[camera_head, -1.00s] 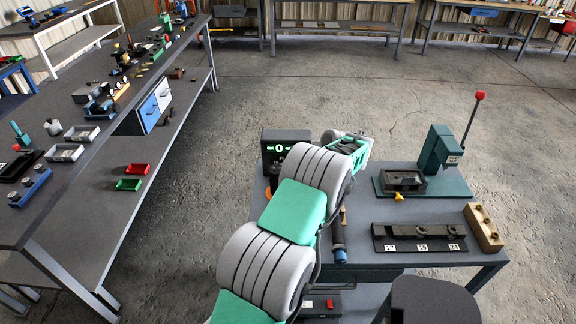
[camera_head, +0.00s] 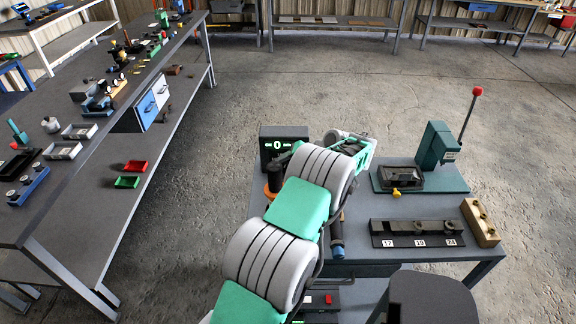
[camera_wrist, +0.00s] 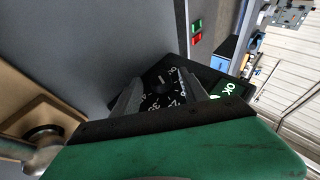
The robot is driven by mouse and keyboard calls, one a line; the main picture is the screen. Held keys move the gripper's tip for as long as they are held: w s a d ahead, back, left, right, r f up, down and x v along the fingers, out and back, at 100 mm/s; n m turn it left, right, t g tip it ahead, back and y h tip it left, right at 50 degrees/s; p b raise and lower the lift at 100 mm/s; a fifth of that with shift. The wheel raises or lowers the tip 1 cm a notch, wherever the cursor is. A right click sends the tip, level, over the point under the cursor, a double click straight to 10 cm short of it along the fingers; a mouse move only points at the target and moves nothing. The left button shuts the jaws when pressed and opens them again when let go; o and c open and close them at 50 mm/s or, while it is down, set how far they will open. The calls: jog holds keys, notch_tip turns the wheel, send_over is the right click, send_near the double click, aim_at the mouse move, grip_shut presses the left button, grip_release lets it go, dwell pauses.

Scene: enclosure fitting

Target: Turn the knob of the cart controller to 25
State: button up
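The cart controller is a black box (camera_head: 284,135) at the back left of the small bench in the head view. Its display shows a green 0. In the wrist view, its dark dial face (camera_wrist: 158,101) with white numbers lies between my fingers, and part of its green-lit display (camera_wrist: 226,90) shows to the right. The dark knob (camera_wrist: 165,87) is hard to make out against the dial; I cannot read its setting. My gripper (camera_wrist: 162,90) has its fingers apart over the dial, one on each side. In the head view my arm hides the fingertips.
A green press (camera_head: 438,150) with a red-tipped lever, a black numbered rack (camera_head: 416,240) and a wooden block (camera_head: 480,222) occupy the small bench's right side. A long bench (camera_head: 60,110) with many parts stands left. Open floor lies between.

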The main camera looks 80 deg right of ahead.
jog(key=b+v, duration=0.1)
jog(key=v, duration=0.6)
jog(key=shift+s+r, duration=0.25)
jog(key=shift+s, duration=0.05)
jog(key=shift+a, duration=0.1)
